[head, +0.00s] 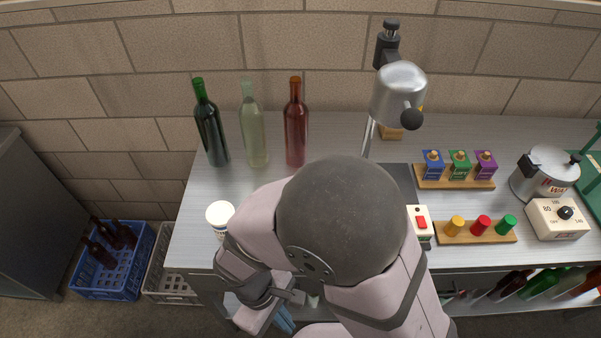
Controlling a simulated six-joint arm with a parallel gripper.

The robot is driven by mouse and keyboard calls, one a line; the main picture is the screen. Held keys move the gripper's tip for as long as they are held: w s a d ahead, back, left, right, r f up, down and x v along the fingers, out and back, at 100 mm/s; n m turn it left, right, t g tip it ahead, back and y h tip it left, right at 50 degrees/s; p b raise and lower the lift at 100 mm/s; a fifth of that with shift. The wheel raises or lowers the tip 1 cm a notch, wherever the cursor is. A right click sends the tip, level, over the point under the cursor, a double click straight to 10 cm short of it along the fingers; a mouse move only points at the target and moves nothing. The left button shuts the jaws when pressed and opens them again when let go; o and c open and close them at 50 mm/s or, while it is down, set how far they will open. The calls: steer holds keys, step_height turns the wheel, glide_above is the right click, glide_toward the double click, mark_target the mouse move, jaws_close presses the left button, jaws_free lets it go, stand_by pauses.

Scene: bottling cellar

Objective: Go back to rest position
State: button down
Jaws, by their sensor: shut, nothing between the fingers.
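My arm fills the lower middle of the head view, folded over the front of the metal bench (190,235). My gripper (291,297) is low, in front of the bench's front edge, partly hidden by my own arm links. It is shut and holds nothing. A white tub (220,213) stands at the bench's front left, close behind my wrist and partly covered by it.
Green (210,125), clear (252,128) and red (295,125) bottles stand upright at the back left. A metal corking device (398,92), racks of colored blocks (455,183) and knobs (477,238), a pot (545,172) and dial box (558,220) occupy the right. Crates (98,283) are on the floor, left.

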steer(key=w+d+r+m+y, duration=0.1)
steer(key=w+d+r+m, duration=0.1)
steer(key=d, duration=0.4)
steer(key=w+d+r+m+t+y, duration=0.1)
steer(key=w+d+r+m, duration=0.2)
steer(key=d+m, duration=0.3)
steer(key=w+d+r+m+y, duration=0.1)
steer(key=w+d+r+m, duration=0.2)
steer(key=d, duration=0.3)
steer(key=shift+w+d+r+m, duration=0.15)
steer(key=shift+w+m, duration=0.35)
steer(key=shift+w, duration=0.25)
